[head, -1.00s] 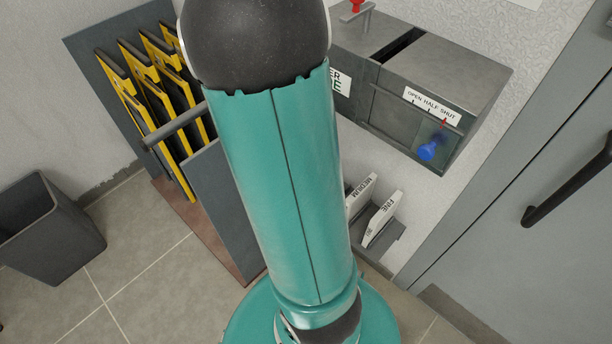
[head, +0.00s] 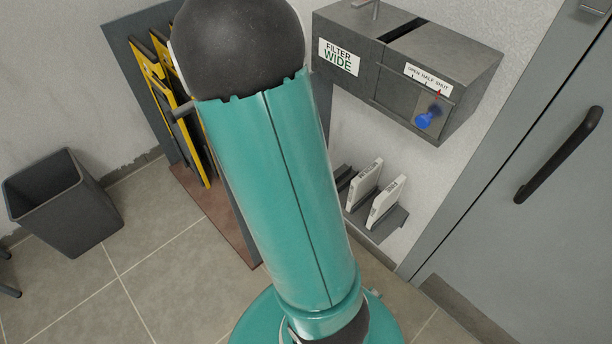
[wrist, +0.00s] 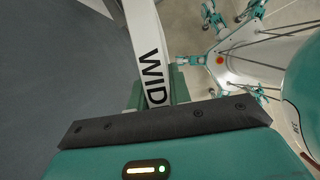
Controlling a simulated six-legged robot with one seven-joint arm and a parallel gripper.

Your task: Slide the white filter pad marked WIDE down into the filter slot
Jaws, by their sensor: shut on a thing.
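In the wrist view my gripper (wrist: 155,97) is shut on the white filter pad (wrist: 143,38). The letters WID show on the pad's edge, and its far end runs out of the picture. In the head view my own arm hides the gripper and this pad. The filter slot (head: 405,32) is a dark narrow opening in the top of a grey wall box (head: 352,22). A sign on the box's front reads FILTER WIDE (head: 338,57). No pad shows in the visible part of the slot.
A blue knob (head: 424,120) sits on the box under an OPEN HALF SHUT label. Two white pads (head: 365,184) (head: 386,203) stand in a low rack. Yellow-edged plates (head: 160,80) and a bin (head: 65,205) are left. A grey door (head: 540,190) is right. Floor between is clear.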

